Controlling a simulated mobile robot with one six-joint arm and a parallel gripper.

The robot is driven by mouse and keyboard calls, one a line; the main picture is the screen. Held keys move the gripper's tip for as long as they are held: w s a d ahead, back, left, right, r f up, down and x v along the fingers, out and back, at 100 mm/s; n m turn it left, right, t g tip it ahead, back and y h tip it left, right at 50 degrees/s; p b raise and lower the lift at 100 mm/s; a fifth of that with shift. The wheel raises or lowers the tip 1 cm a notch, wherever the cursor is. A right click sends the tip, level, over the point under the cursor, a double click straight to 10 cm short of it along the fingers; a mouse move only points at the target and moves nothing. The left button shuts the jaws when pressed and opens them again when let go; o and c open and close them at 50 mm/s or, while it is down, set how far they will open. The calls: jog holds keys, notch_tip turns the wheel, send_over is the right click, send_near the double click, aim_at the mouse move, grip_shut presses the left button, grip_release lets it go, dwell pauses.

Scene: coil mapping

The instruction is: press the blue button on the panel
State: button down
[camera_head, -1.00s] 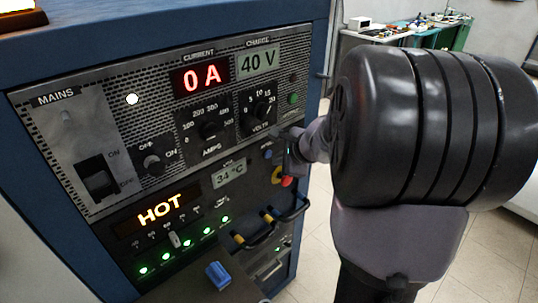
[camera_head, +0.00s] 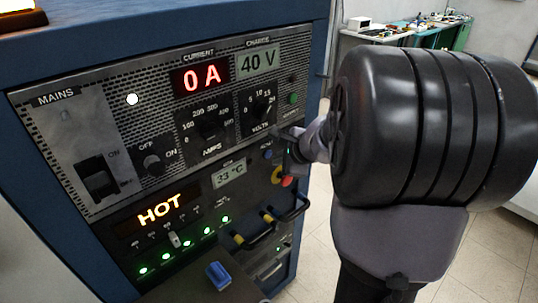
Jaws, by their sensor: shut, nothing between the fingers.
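The panel (camera_head: 226,131) is a grey perforated control face on a blue cabinet, with dials, displays and switches. A small round blue button (camera_head: 267,154) shows on its right part, to the right of the temperature display. My gripper (camera_head: 286,142) is at the panel's right side, just right of the blue button, seen small and partly hidden by my own arm. Its fingers are shut and empty. I cannot tell whether they touch the panel.
A red button on a yellow base (camera_head: 286,181) sits just below my gripper. Black and yellow handles (camera_head: 268,232) stick out lower down. A blue block-shaped part (camera_head: 218,275) is at the bottom. A workbench (camera_head: 400,37) stands behind; floor at right is open.

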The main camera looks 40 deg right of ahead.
jog(key=shift+w, duration=0.15)
jog(key=shift+w, duration=0.3)
jog(key=shift+w, duration=0.35)
dwell(0.8)
dwell(0.3)
jog(key=shift+s+b, duration=0.3)
jog(key=shift+s, duration=0.5)
jog(key=s+b, duration=0.1)
jog(key=s, duration=0.4)
jog(key=shift+d, duration=0.2)
dwell(0.3)
